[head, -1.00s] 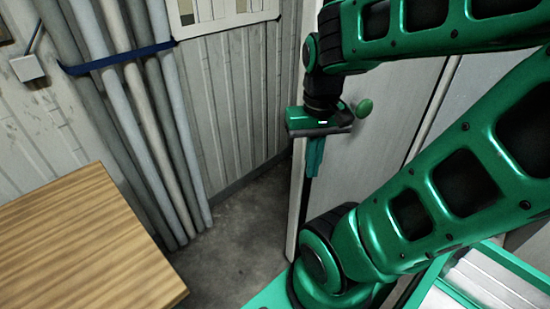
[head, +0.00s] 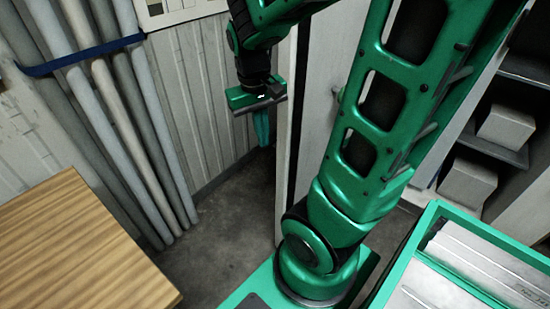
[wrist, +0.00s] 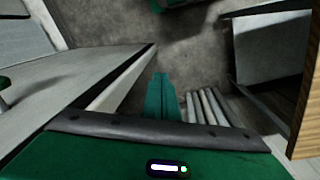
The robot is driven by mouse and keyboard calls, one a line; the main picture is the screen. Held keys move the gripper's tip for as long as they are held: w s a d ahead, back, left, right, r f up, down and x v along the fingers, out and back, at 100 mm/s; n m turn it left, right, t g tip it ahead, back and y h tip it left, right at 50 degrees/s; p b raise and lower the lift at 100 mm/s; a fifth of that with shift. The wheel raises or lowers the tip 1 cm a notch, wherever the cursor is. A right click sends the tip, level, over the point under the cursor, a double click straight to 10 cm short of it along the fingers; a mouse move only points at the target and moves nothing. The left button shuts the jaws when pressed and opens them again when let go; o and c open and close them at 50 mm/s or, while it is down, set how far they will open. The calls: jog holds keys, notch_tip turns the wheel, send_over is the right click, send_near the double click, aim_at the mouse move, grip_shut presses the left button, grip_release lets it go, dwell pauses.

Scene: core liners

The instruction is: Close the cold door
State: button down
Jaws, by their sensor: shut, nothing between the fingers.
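A pale door (head: 322,100) stands open in the head view, with its dark-lined free edge toward the left and my arm covering much of its face. In the wrist view the door (wrist: 85,80) fills the left side, with a green knob (wrist: 4,92) partly cut off by the frame. My gripper (head: 262,138) hangs fingers down just left of the door's free edge in the head view. Its teal fingers (wrist: 161,80) are together and empty, beside the door edge in the wrist view. I cannot tell whether they touch it.
Tall grey tubes (head: 120,110) strapped in blue lean on the ribbed wall at left. A wooden table (head: 80,245) is front left. Shelves with white boxes (head: 507,127) stand at right. A green-rimmed tray (head: 425,222) holds pale liners near me. The floor left of the door is clear.

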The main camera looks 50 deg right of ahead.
jog(key=w+f, duration=0.3)
jog(key=w, duration=0.2)
jog(key=g+h, duration=0.6)
jog(key=h, duration=0.1)
send_near(277, 157)
jog(key=w+f, duration=0.2)
jog(key=w+f+g+h, duration=0.1)
jog(key=w+f+h, duration=0.3)
jog(key=f+h, duration=0.4)
jog(key=shift+s+d, duration=2)
jog(key=shift+d, duration=0.3)
jog(key=shift+s+d, duration=2)
jog(key=shift+d, duration=0.25)
